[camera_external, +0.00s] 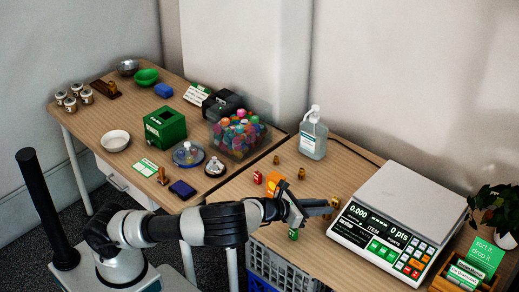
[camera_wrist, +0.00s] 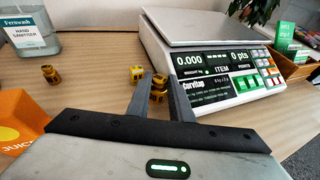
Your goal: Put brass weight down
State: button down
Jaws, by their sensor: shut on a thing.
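My gripper (camera_external: 318,208) is held out over the right-hand table, just left of the scale. It is shut on a brass weight (camera_wrist: 158,87), which shows between the two dark fingertips in the wrist view. In the outside view the held brass weight (camera_external: 334,203) shows at the fingertips beside the scale's front left corner. I cannot tell whether its base touches the table. Two other small brass weights stand on the table, one nearer the sanitizer (camera_external: 276,160) and one nearer the scale (camera_external: 301,173).
The scale (camera_external: 405,205) reads 0.000 and its plate is bare. A hand sanitizer bottle (camera_external: 313,135) stands behind. An orange carton (camera_external: 273,184), a red can (camera_external: 257,177) and a green can (camera_external: 293,234) are near my arm. Bare table lies between sanitizer and scale.

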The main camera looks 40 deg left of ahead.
notch_tip(320, 180, up, 6)
jog(key=p, duration=0.1)
jog(key=w+a+r+n+t+y, duration=0.1)
jog(key=w+a+r+n+y, duration=0.35)
jog(key=w+a, duration=0.3)
jog(key=w+f+n+y+b, duration=0.1)
jog(key=f+y, duration=0.1)
jog(key=f, duration=0.2)
jog(key=w+a+f+n+y+b, duration=0.1)
jog(key=w+f+n+y+b, duration=0.1)
jog(key=f, duration=0.2)
jog(key=w+a+f+n+g+y+b, duration=0.1)
jog(key=f+y, duration=0.1)
jog(key=f, duration=0.3)
jog(key=shift+w+a, duration=0.25)
jog(key=shift+f+b, duration=0.15)
jog(key=shift+b, duration=0.15)
jog(key=shift+f, duration=0.15)
jog(key=c, duration=1.6)
grip_release()
